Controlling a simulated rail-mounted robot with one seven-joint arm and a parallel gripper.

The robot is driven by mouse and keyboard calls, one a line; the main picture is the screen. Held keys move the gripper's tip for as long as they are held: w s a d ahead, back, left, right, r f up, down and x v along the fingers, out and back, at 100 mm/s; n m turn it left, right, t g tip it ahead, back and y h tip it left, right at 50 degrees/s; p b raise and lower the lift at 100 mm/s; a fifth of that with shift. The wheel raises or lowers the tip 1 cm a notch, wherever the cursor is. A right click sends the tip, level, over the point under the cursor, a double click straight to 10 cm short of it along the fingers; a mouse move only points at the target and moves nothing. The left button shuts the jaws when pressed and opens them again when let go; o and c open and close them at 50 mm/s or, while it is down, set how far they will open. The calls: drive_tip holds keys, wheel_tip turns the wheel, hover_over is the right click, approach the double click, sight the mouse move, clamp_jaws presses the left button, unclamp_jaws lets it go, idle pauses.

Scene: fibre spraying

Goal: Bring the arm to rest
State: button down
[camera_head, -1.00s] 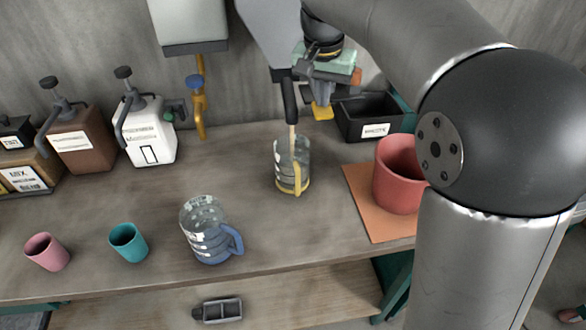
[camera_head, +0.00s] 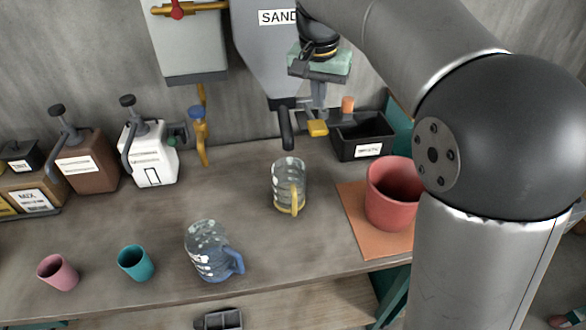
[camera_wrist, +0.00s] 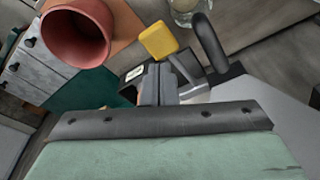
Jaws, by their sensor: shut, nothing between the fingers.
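My gripper (camera_head: 318,106) hangs in front of the grey sand hopper (camera_head: 262,55), under its mint-green wrist block. Its fingers are shut and empty. In the wrist view the gripper (camera_wrist: 158,80) points toward a yellow paddle (camera_wrist: 158,40), which also shows just below the fingers in the head view (camera_head: 317,128). I cannot tell whether they touch. The dark spout (camera_head: 286,128) is left of the gripper, with no stream falling from it. Below it a clear jug with a yellow handle (camera_head: 287,181) stands upright on the bench.
A red pot (camera_head: 388,200) stands on an orange mat (camera_head: 350,215) at right, near a black labelled bin (camera_head: 350,140). A blue-handled jug (camera_head: 208,250), teal cup (camera_head: 135,263) and pink cup (camera_head: 58,272) stand along the front. Pump containers (camera_head: 150,155) line the left back.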

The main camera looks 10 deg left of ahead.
drive_tip(key=s+d+f+n, duration=0.1)
drive_tip(key=s+d+f, duration=0.4)
drive_tip(key=s, duration=0.4)
drive_tip(key=s+d+f, duration=0.5)
drive_tip(key=s+f, duration=0.1)
drive_tip(key=s, duration=0.3)
drive_tip(key=s+d+f+n+g, duration=0.1)
drive_tip(key=s+d+f, duration=0.4)
drive_tip(key=s, duration=0.4)
drive_tip(key=shift+s+d+f+n+y, duration=0.2)
drive_tip(key=shift+s+d+n+y, duration=0.05)
drive_tip(key=shift+s+n+y, duration=0.05)
